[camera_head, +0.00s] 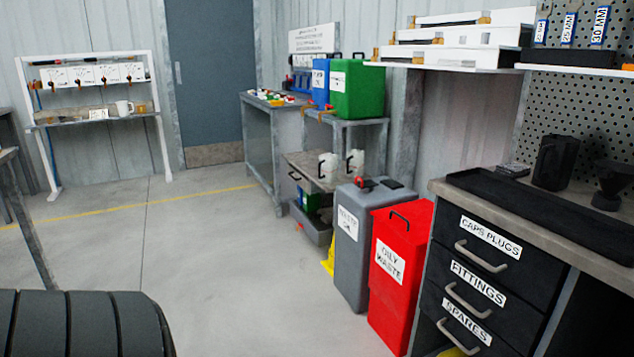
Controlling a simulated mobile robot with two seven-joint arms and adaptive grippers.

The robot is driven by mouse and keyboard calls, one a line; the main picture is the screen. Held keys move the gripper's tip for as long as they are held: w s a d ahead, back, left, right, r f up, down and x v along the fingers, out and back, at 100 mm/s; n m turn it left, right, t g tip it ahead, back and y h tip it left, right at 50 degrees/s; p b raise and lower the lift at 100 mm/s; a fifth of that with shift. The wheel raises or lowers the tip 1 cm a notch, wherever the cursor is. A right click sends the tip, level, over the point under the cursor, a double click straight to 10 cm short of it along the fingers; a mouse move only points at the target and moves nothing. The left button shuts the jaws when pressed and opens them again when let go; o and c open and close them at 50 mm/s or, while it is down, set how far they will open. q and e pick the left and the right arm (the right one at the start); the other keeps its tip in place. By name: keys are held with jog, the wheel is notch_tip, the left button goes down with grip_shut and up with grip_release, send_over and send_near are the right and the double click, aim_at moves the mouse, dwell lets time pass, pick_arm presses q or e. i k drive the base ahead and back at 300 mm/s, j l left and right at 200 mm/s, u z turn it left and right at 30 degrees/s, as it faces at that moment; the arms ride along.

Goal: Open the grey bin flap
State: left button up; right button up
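The grey bin (348,262) stands upright on the floor right of centre, with a white label on its front whose text is too small to read for sure. Neither of my grippers is in view.
A black drawer unit (477,270) with a worktop stands right of the bins. A metal shelf stand (372,135) with blue and green containers is behind them. A dark ribbed shape (85,325) fills the lower left corner. The floor left of the bins is open.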

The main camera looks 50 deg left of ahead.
aim_at(369, 184)
jog(key=u, duration=1.35)
jog(key=z, duration=0.25)
jog(key=i+j+z, duration=0.15)
jog(key=z, duration=0.2)
jog(key=i+j+z, duration=0.35)
jog(key=j+z, duration=0.15)
jog(key=z, duration=0.2)
jog(key=i+j+z, duration=0.1)
jog(key=j, duration=0.25)
jog(key=i+j+z, duration=0.1)
jog(key=j, duration=0.3)
jog(key=i+j+z, duration=0.1)
jog(key=j, duration=0.3)
jog(key=i, duration=0.1)
